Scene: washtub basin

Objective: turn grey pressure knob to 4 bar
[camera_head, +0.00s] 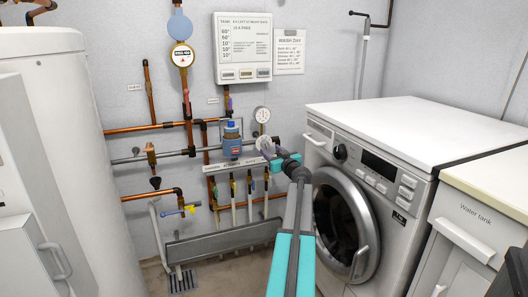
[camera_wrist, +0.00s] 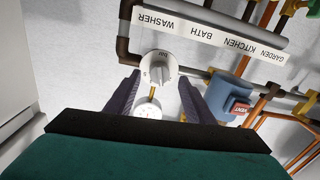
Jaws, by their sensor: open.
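The light grey pressure knob (camera_wrist: 158,69) shows in the wrist view, mounted on the pipework, with "bar" lettering at its upper edge. Its scale marks are too small to read, so I cannot tell its setting. My gripper (camera_wrist: 159,80) is open, with one dark finger on each side below the knob in the picture; I cannot tell whether they touch it. A round white gauge (camera_wrist: 148,107) shows between the fingers, partly hidden. In the head view my gripper (camera_head: 270,149) is at the pipes just below the gauge (camera_head: 262,115) and mostly hides the knob.
A blue valve body (camera_head: 232,140) with a red label sits left of my gripper. A labelled pipe strip (camera_wrist: 210,29) runs close to the knob. The washing machine (camera_head: 345,215) stands right of my arm. A white tank (camera_head: 60,150) is at the left.

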